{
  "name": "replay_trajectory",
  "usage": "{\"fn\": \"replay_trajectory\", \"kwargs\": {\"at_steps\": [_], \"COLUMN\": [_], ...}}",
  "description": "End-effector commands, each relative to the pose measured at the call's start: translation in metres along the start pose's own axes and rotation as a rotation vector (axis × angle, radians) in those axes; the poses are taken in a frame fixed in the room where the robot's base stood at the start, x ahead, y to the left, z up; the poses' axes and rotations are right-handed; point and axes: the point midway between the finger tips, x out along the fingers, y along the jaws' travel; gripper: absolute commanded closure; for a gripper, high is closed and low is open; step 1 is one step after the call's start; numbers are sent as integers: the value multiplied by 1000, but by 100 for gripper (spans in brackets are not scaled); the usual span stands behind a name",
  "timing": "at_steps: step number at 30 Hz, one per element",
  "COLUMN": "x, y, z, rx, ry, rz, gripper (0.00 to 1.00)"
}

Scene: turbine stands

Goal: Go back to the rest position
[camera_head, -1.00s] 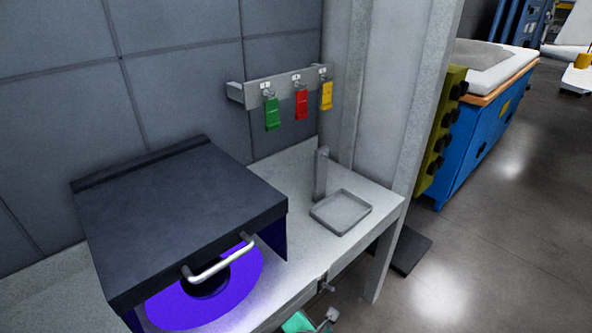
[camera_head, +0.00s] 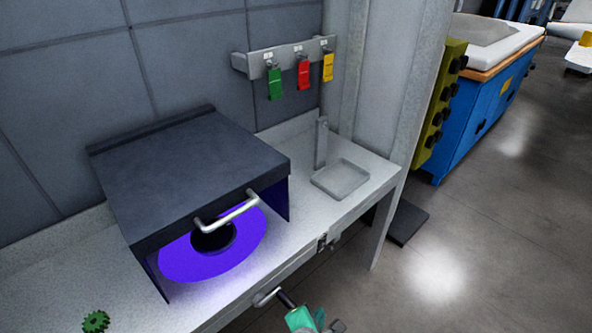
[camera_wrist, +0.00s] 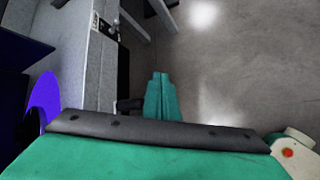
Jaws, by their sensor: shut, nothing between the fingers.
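My gripper (camera_wrist: 160,80) shows in the wrist view as two teal fingers side by side, shut with nothing between them. Beyond the fingertips is bare floor, and the bench side is to their left. In the head view a teal part of my gripper (camera_head: 300,319) shows at the bottom edge, in front of the bench's front edge and below it. The rest of my arm is mostly out of the picture there. A light bar with a dark end (camera_head: 268,296) shows between it and the bench; I cannot tell whether they touch.
The bench (camera_head: 60,270) carries a dark hooded box (camera_head: 190,165) with a handle (camera_head: 228,212) over a purple-lit disc (camera_head: 185,262), a grey tray (camera_head: 341,179) and a green gear (camera_head: 95,321). Green (camera_head: 275,84), red (camera_head: 303,75) and yellow (camera_head: 328,67) tags hang behind. Floor at right (camera_head: 480,240) is open.

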Motion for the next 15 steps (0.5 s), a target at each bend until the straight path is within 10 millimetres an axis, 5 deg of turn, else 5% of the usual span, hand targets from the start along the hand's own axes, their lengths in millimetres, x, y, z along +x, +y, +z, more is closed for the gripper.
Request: {"fn": "replay_trajectory", "kwargs": {"at_steps": [8, 15], "x": [-1, -23], "y": [-40, -72], "z": [-32, -61], "rx": [346, 718], "ry": [27, 110], "rz": [124, 239], "gripper": [100, 100]}}
